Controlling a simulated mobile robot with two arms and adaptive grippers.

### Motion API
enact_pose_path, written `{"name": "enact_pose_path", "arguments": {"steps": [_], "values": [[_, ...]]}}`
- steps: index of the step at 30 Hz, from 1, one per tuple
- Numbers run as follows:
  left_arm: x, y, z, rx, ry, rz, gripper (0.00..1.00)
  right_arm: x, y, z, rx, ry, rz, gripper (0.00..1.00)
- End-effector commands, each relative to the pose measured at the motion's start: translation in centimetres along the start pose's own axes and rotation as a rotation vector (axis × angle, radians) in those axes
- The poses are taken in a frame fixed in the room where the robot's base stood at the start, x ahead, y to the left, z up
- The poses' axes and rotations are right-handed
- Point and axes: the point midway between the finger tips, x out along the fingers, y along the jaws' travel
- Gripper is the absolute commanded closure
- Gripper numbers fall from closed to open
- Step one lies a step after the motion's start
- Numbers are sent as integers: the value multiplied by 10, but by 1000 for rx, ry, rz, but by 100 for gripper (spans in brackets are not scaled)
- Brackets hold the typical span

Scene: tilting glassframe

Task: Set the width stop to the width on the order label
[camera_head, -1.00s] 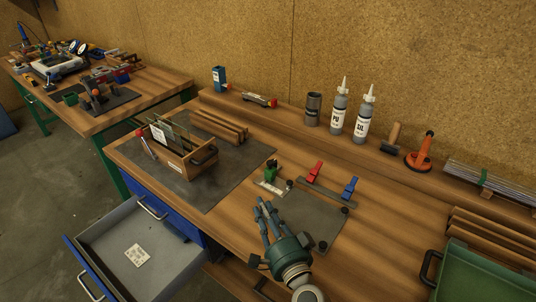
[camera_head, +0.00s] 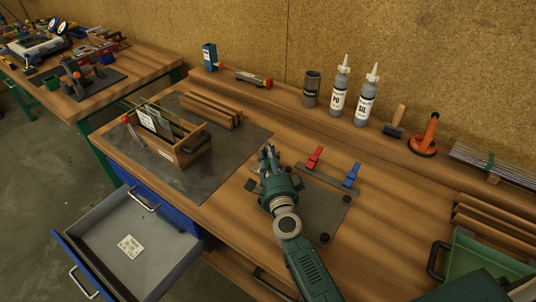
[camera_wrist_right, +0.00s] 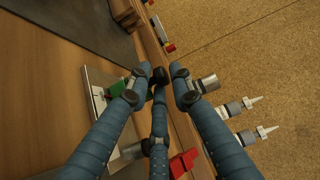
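My right gripper (camera_head: 268,152) is over the left end of the jig, its blue fingers apart. In the wrist view, the gripper (camera_wrist_right: 158,76) shows gaps between its fingers and nothing clearly held. The green stop (camera_wrist_right: 116,88) shows partly behind the left finger, beside a pale scale plate (camera_wrist_right: 97,92); contact cannot be told. In the head view the gripper hides the stop. The grey jig plate (camera_head: 322,212) lies below the rail with red clamp (camera_head: 315,158) and blue clamp (camera_head: 351,175). A white label (camera_head: 147,118) stands in the wooden crate (camera_head: 183,152); its writing is unreadable. My left gripper is out of view.
The PU bottle (camera_head: 340,88), SIL bottle (camera_head: 367,99) and dark cup (camera_head: 312,89) stand on the back ledge with an orange suction lifter (camera_head: 424,141). An open drawer (camera_head: 95,232) at lower left holds a white card (camera_head: 131,246). A green tray (camera_head: 470,258) is at right.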

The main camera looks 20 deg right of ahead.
Motion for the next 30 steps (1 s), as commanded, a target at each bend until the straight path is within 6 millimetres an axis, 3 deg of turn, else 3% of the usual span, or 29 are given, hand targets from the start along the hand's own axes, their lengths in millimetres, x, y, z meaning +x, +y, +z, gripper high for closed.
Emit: {"name": "enact_pose_path", "arguments": {"steps": [4, 9, 10, 13, 16, 20, 30], "values": [[1, -2, -8, 0, 9, -2, 60, 4, 0, 0, 0, 0, 1, 79], [0, 1, 11, 0, -16, 1, 60, 4, 0, 0, 0, -1, 1, 79], [0, 2, 15, 0, -22, 2, 60, 4, 0, 0, 0, -1, 1, 81], [0, 3, 26, 0, -38, 4, 60, 4, 0, 0, 0, -1, 1, 100], [-1, 4, 30, 0, -44, 4, 60, 4, 0, 0, 0, -1, 0, 100], [-1, 3, 28, 0, -41, 4, 60, 2, 0, -1, -1, -1, 0, 100], [-8, 0, 7, 1, -12, 0, 60, -31, -1, -34, -1, -1, 0, 100]]}}
